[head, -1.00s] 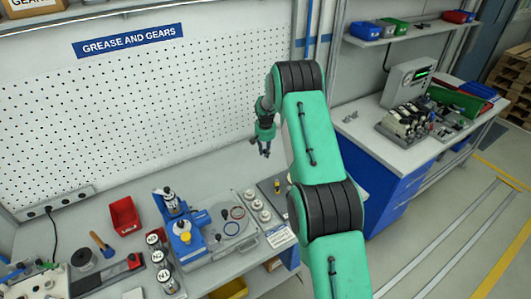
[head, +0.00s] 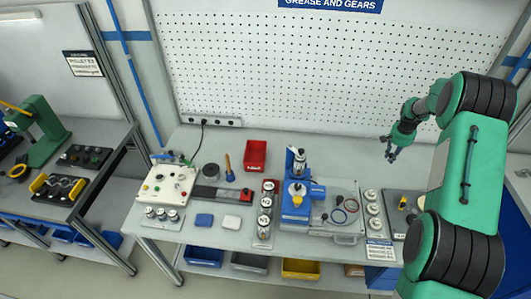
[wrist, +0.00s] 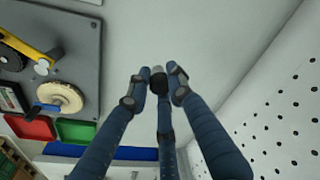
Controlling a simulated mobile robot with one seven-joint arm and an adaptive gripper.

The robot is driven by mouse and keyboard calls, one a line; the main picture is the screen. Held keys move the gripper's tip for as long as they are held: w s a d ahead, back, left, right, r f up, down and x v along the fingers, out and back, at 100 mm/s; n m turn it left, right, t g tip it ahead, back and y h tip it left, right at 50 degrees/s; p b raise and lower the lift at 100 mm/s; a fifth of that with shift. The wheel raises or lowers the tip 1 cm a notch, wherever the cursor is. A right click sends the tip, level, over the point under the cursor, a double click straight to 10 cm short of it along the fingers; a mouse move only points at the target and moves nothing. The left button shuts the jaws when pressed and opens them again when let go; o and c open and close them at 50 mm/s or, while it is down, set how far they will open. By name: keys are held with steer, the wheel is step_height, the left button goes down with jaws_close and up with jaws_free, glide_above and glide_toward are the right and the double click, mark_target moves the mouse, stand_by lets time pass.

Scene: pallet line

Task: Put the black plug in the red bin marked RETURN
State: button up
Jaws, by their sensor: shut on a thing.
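My gripper (head: 391,157) hangs over the right part of the workbench, in front of the pegboard. In the wrist view its fingers (wrist: 158,84) are closed around a small black plug with a grey end (wrist: 158,76). The plug is too small to make out in the head view. A red bin (head: 255,155) stands at the back of the bench, well to the left of my gripper. Its front carries a pale marking too small to read. The bin looks empty from here.
A blue and grey press unit (head: 297,205) stands between the bin and my gripper. White-capped jars (head: 265,203) stand in a rack before the bin. A white control box (head: 172,186) is farther left. A grey board (wrist: 80,40) with a yellow-handled part shows in the wrist view.

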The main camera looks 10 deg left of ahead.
steer(key=w+a+b, duration=0.2)
steer(key=w+a, duration=0.2)
steer(key=a, duration=1.3)
steer(key=n+b, duration=0.1)
steer(key=b, duration=0.6)
glide_above(255, 160)
steer(key=s, duration=0.3)
steer(key=shift+s+d+r, duration=0.2)
steer(key=shift+r, duration=0.1)
steer(key=shift+f+b, duration=0.3)
steer(key=shift+f, duration=2.85)
steer(key=shift+f, duration=1.85)
steer(key=shift+f+b, duration=0.15)
steer(key=shift+b, duration=0.15)
